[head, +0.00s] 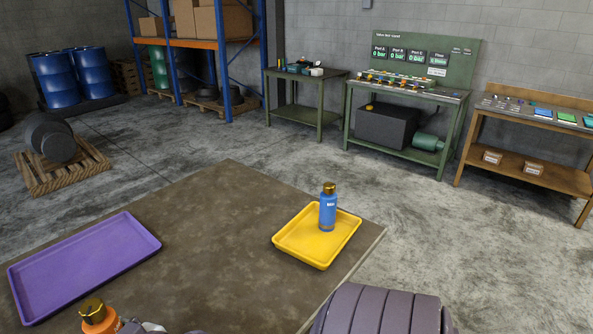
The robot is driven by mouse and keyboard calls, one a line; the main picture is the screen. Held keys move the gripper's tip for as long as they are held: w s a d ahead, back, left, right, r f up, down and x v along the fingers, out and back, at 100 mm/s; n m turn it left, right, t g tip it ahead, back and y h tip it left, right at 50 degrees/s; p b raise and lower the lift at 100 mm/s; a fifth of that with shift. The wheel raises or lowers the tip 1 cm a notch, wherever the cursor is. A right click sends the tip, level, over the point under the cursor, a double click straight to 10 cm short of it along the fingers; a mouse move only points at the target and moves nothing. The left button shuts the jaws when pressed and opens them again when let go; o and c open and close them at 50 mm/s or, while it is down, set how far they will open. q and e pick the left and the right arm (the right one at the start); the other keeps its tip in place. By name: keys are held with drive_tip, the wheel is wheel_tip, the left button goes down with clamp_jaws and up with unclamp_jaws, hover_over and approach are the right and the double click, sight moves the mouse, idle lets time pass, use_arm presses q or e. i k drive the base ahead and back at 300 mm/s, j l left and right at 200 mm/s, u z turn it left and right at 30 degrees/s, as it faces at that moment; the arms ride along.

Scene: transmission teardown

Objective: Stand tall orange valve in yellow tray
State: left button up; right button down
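An orange valve (98,318) with a gold top is at the bottom left edge, in front of the purple tray. Its lower part is cut off by the frame, so I cannot tell what it rests on. Grey and whitish parts right beside it look like a bit of my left gripper (145,327); its fingers cannot be made out, nor whether they hold the valve. The yellow tray (288,252) lies near the table's right edge. A blue valve (327,213) with a gold top stands upright in its right back part. My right gripper is not in view.
The purple tray (85,268) on the brown table (205,225) is empty. The table between the trays is clear. The yellow tray's left and front parts are free. A grey ribbed rounded shape fills the bottom right. Workbenches (405,150) and shelving stand far behind.

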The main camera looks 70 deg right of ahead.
sight(309, 246)
drive_tip(key=i+j+z, duration=0.1)
drive_tip(key=z, duration=1.7)
